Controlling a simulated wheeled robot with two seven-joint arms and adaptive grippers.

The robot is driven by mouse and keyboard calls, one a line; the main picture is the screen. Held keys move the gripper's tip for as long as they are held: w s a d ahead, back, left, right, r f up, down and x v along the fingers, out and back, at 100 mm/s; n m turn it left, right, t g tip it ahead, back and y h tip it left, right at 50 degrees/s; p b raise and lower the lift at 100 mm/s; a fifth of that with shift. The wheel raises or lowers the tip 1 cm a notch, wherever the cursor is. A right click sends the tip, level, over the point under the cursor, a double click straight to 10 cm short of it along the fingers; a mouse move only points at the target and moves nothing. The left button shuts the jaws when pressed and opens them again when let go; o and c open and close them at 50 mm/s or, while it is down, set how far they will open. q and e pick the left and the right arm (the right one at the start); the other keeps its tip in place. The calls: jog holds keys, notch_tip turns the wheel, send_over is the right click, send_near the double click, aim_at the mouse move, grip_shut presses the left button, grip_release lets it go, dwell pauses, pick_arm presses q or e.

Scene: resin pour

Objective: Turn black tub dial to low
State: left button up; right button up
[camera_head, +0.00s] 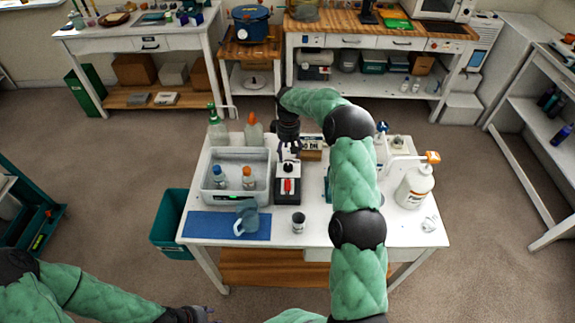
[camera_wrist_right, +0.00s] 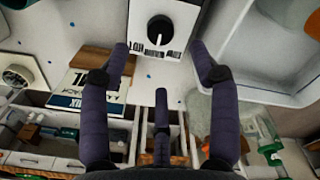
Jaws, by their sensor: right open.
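A white panel (camera_wrist_right: 180,14) with a round black dial (camera_wrist_right: 159,29) shows at the top of the right wrist view. The panel belongs to the black-and-white unit (camera_head: 288,192) beside the grey basin in the head view. My right gripper (camera_wrist_right: 160,72) is open and empty, its fingers spread below the dial and apart from it. In the head view the right gripper (camera_head: 289,150) hangs above the unit's far end. My left gripper (camera_head: 203,313) shows partly at the bottom edge.
A grey basin (camera_head: 208,196) holding bottles stands left of the unit. Tall bottles (camera_head: 217,128) stand behind it. A blue mat (camera_head: 200,224) with a jug (camera_head: 247,217) and a small cup (camera_head: 298,222) are in front. A sign (camera_wrist_right: 84,90) lies near the gripper. A white jug (camera_head: 413,187) stands right.

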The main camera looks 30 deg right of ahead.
aim_at(288, 166)
notch_tip(288, 166, down, 8)
jog(key=shift+w+f+b, duration=0.1)
jog(key=shift+f+b, duration=0.15)
jog(key=shift+b, duration=0.25)
jog(key=shift+c, duration=0.3)
jog(key=c, duration=1.1)
